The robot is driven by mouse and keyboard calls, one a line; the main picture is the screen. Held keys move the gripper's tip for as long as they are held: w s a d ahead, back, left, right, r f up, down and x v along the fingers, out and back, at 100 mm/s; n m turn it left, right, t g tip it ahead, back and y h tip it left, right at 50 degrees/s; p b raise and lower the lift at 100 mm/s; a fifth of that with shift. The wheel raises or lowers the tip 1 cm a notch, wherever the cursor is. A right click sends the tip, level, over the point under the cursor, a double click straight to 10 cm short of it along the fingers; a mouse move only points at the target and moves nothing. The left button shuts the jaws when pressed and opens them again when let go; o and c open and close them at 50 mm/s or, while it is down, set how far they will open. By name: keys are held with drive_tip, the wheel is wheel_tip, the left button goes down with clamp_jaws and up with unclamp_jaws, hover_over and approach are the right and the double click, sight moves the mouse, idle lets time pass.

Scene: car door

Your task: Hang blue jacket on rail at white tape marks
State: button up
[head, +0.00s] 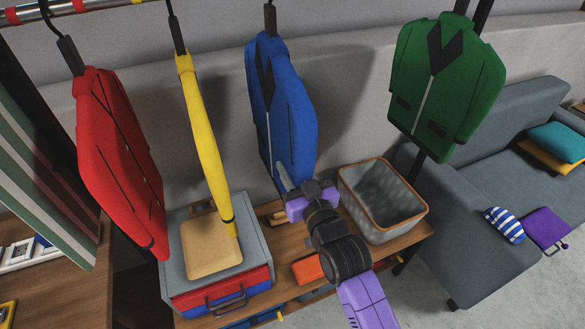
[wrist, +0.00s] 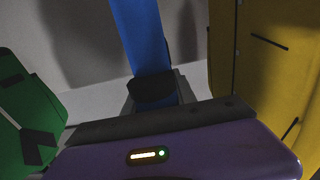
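The blue jacket (head: 285,110) hangs upright in the middle of the head view, with its dark hook (head: 270,18) at the top. What the hook's top rests on is outside the picture. My gripper (head: 284,181) is at the jacket's lower front edge, overlapping it in the picture. In the wrist view a narrow strip of the blue jacket (wrist: 140,38) comes down to the gripper. Whether the fingers close on it is unclear. The rail (head: 45,10) crosses the top left corner with red bands. I cannot clearly make out white tape marks.
A red jacket (head: 115,160) and a yellow jacket (head: 205,140) hang left of the blue one, a green jacket (head: 445,85) to the right. A grey sofa (head: 470,200) stands at right.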

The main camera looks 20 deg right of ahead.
sight(300, 182)
clamp_jaws()
drive_tip(key=shift+r, duration=0.1)
idle(0.8)
drive_tip(key=o, duration=0.9)
unclamp_jaws()
drive_tip(key=shift+c, duration=0.2)
drive_tip(key=s+b, duration=0.1)
drive_tip(key=s, duration=0.6)
drive_tip(key=shift+s, duration=0.4)
